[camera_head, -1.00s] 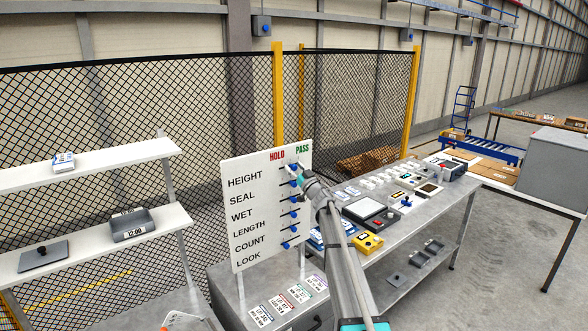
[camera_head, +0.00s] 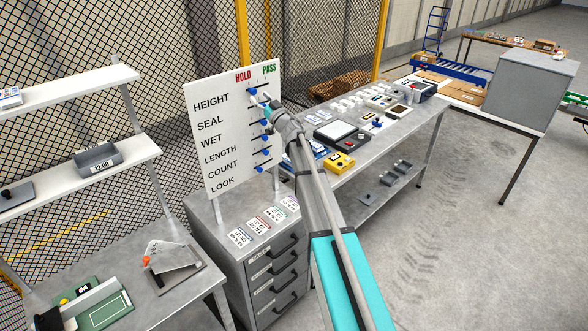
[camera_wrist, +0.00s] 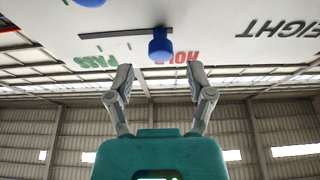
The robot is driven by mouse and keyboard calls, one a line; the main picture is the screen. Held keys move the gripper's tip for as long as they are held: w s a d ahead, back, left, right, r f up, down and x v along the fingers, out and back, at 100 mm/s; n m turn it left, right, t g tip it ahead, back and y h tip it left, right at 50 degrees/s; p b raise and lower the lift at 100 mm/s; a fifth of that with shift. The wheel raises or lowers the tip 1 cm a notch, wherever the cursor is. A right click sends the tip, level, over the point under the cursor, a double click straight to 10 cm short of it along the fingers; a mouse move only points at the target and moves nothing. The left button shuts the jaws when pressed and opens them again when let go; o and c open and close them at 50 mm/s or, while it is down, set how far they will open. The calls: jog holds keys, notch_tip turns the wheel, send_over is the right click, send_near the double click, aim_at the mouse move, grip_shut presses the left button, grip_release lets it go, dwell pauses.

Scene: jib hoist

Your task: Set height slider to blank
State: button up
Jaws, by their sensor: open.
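The white board (camera_head: 215,160) carries labels HEIGHT to LOOK at left and HOLD and PASS at the top. The HEIGHT slider's blue knob (camera_head: 252,91) is in the top row, close below HOLD. In the wrist view the board is upside down, and the blue knob (camera_wrist: 160,45) sits near the HOLD end of its dark slot (camera_wrist: 110,35). My gripper (camera_wrist: 159,70) is open, one finger to each side of the knob's line, with the knob just past the fingertips. No contact shows. In the head view my gripper (camera_head: 268,103) is at the board's upper right and partly covers the rows below.
Other blue knobs (camera_head: 264,137) sit in the lower rows, close under my arm. A drawer cabinet (camera_head: 255,265) with cards on top stands below the board. A metal bench (camera_head: 385,125) with devices is behind right. Open floor lies at right.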

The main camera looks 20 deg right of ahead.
jog(key=b+v, duration=0.4)
jog(key=v, duration=0.6)
jog(key=s+d+f+m+g+h+b, duration=0.2)
jog(key=s+f+m+h+b, duration=0.1)
jog(key=f+h, duration=0.4)
jog(key=s+d+f+m+g+h+b, duration=0.2)
jog(key=s+f+m+h+b, duration=0.1)
jog(key=f, duration=0.7)
jog(key=shift+s+f+m+g+h+b, duration=0.4)
jog(key=shift+m+h, duration=0.8)
jog(key=shift+h, duration=0.7)
jog(key=shift+w+r, duration=0.1)
jog(key=s+a+f+g+y, duration=0.1)
jog(key=s+a+f+g, duration=0.25)
jog(key=s+f, duration=0.35)
jog(key=s+a+f+g, duration=0.2)
jog(key=s+f+g, duration=0.3)
jog(key=s, duration=0.4)
jog(key=s+a+f+n+g+y, duration=0.1)
jog(key=s+a+f+g, duration=0.1)
jog(key=s, duration=0.6)
jog(key=s+a+f+n+g+y+b, duration=0.1)
jog(key=s+a+g, duration=0.3)
jog(key=s, duration=0.4)
jog(key=shift+a+f+n+g+y, duration=0.4)
jog(key=shift+f+n+g, duration=0.15)
jog(key=shift+f+n, duration=0.2)
